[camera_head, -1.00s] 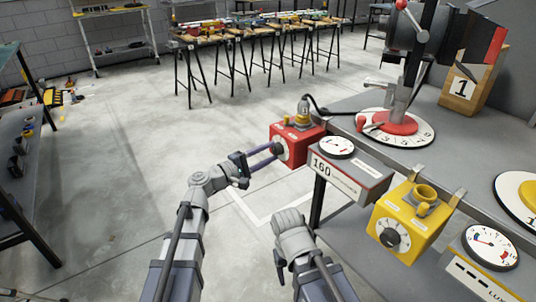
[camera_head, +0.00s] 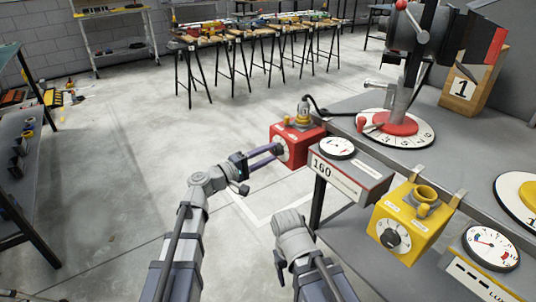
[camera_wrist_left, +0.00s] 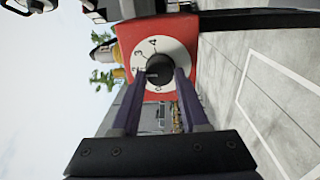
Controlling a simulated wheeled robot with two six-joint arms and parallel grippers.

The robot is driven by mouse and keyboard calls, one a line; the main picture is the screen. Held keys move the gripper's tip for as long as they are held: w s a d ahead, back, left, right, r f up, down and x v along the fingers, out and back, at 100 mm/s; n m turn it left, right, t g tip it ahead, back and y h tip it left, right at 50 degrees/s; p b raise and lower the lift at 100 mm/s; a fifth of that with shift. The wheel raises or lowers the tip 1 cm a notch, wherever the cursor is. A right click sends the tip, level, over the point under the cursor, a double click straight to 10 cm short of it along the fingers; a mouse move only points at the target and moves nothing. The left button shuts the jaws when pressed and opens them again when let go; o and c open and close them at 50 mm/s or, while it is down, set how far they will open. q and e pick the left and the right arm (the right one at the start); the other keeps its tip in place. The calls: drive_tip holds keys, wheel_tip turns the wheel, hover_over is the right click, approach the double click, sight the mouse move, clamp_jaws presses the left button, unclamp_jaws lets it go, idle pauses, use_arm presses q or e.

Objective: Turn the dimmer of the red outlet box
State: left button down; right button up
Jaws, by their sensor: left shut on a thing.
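The red outlet box (camera_head: 298,147) hangs at the left edge of the grey bench, with its dial facing my left arm. In the left wrist view the box (camera_wrist_left: 190,28) shows a white dial plate (camera_wrist_left: 172,42) with numbers and a dark round dimmer knob (camera_wrist_left: 159,66). My left gripper (camera_head: 277,150) is shut on the knob, one finger on each side; its fingers also show in the left wrist view (camera_wrist_left: 159,76). The knob is mostly hidden in the head view. My right arm is at the bottom centre, and its fingers cannot be made out.
A grey meter box (camera_head: 348,176) reading 160 stands close to the right of the red box. A yellow outlet box (camera_head: 408,222) with its own dial hangs farther right. A machine with a red and white round base (camera_head: 397,123) stands on the bench (camera_head: 455,150). The floor left is open.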

use_arm(q)
drive_tip(key=shift+c, duration=2.1)
unclamp_jaws()
drive_tip(key=v, duration=0.8)
drive_tip(key=shift+d, duration=0.1)
